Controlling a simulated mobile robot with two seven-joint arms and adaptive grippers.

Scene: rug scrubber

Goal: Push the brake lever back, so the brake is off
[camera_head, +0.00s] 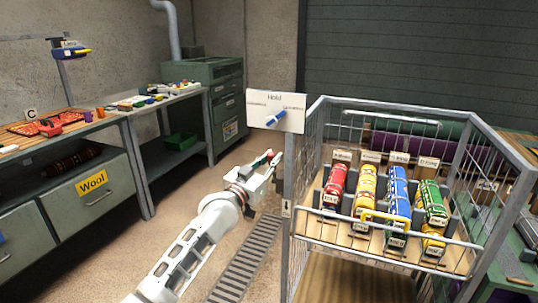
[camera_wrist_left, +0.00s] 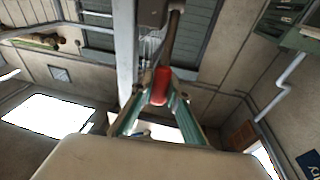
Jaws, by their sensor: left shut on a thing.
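The brake lever has a red grip and a dark rod. In the left wrist view its red grip (camera_wrist_left: 160,86) sits between the green-edged fingers of my left gripper (camera_wrist_left: 159,98), and the rod runs up and away from it. In the head view my left gripper (camera_head: 268,164) is at the left front post of the wire cart, shut on the lever; only a bit of red shows there, and the rod is mostly hidden. My right gripper is not in view.
A floor grate (camera_head: 245,262) lies beside my left arm. A workbench with a drawer marked "Wool" (camera_head: 93,182) and a green cabinet (camera_head: 228,100) stand at left. The floor between is clear.

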